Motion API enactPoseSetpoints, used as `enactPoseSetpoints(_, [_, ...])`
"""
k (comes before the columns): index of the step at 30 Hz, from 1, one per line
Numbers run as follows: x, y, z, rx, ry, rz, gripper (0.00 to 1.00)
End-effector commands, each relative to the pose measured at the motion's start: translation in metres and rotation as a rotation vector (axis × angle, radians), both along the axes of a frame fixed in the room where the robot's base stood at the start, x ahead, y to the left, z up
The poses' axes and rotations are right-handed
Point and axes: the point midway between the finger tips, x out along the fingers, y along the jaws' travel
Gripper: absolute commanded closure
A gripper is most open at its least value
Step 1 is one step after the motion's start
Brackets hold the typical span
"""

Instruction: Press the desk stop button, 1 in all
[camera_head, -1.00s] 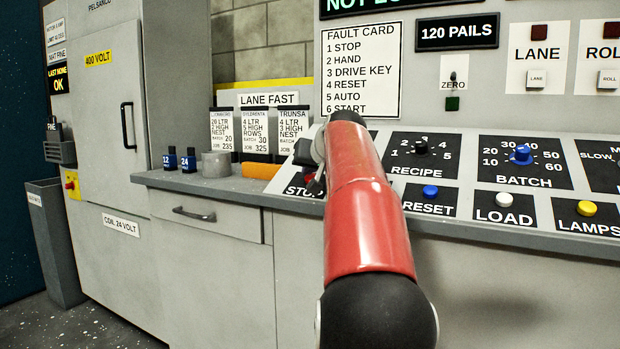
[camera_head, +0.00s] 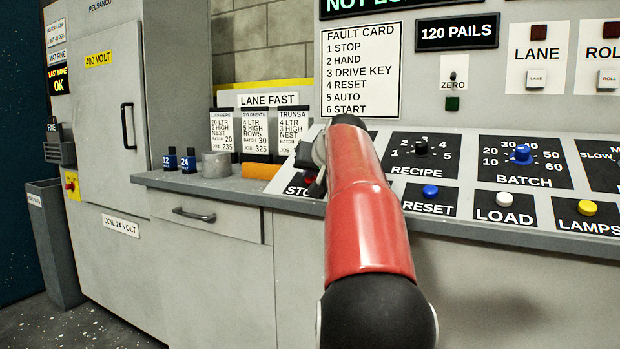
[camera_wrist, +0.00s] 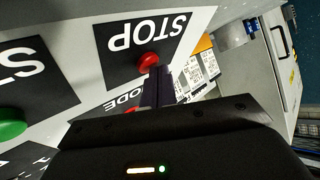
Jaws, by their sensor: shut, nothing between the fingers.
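The desk stop button is a red dome on a black plate lettered STOP. In the wrist view the stop button (camera_wrist: 148,61) shows just beyond the tips of my gripper (camera_wrist: 157,72), which is shut and empty. The fingertips overlap the button's near edge in the picture; I cannot tell whether they touch it. In the head view my red arm hides most of the stop plate (camera_head: 296,190), and only a sliver of red shows beside the gripper (camera_head: 310,172).
A green button (camera_wrist: 10,124) on its own plate and a MODE plate (camera_wrist: 122,104) lie near the stop plate. Reset (camera_head: 430,191), load (camera_head: 504,199) and lamps (camera_head: 587,208) buttons line the desk front to the right. An orange block (camera_head: 261,171) lies to the left.

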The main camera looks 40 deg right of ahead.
Motion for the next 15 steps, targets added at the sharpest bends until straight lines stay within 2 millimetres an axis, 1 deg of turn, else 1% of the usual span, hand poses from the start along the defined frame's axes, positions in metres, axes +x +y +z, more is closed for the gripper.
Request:
enactPoseSetpoints(5, [0.0, 0.001, 0.001, 0.002, 0.001, 0.0, 1.0])
enactPoseSetpoints(15, [-0.003, 0.008, 0.014, 0.002, 0.001, 0.0, 1.0])
